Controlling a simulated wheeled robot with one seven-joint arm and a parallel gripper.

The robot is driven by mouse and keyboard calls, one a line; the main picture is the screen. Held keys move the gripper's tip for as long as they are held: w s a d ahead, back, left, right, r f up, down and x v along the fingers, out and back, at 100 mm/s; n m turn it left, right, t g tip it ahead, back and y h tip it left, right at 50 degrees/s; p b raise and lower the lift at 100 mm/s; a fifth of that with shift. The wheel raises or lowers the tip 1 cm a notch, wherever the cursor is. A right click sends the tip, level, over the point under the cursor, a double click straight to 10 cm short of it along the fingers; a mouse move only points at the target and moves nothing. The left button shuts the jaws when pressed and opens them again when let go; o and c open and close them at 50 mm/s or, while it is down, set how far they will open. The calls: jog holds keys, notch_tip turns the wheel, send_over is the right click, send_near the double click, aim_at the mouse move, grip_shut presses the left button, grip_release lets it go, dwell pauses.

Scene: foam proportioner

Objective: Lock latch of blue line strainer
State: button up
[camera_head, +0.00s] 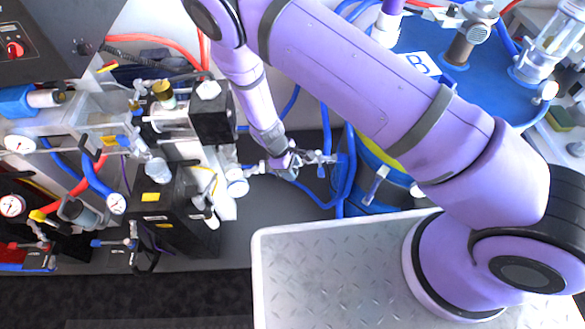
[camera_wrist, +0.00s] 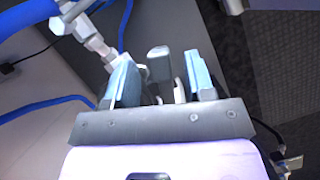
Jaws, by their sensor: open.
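The line strainer (camera_head: 318,157) is a small metal fitting on a blue hose, seen in the head view beside the blue drum. In the wrist view a silver fitting (camera_wrist: 93,38) joins a thick blue hose at the upper left, just beyond my left finger. My gripper (camera_wrist: 163,72) is open, with a pale blue finger pad on each side. A dark grey block (camera_wrist: 158,62) and small whitish parts show between the fingers; I cannot tell whether they are the latch. In the head view my gripper (camera_head: 282,163) is at the fitting, largely hidden by my wrist.
A blue drum (camera_head: 440,40) with a "B" label stands at the upper right. Pump equipment with gauges and hoses (camera_head: 117,202) fills the left. Blue hoses (camera_head: 340,190) hang close to the fitting. Dark grey floor (camera_head: 240,245) lies open below it.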

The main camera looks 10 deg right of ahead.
jog(key=shift+d+f, duration=0.1)
jog(key=shift+f, duration=0.25)
jog(key=shift+c, duration=0.2)
grip_shut()
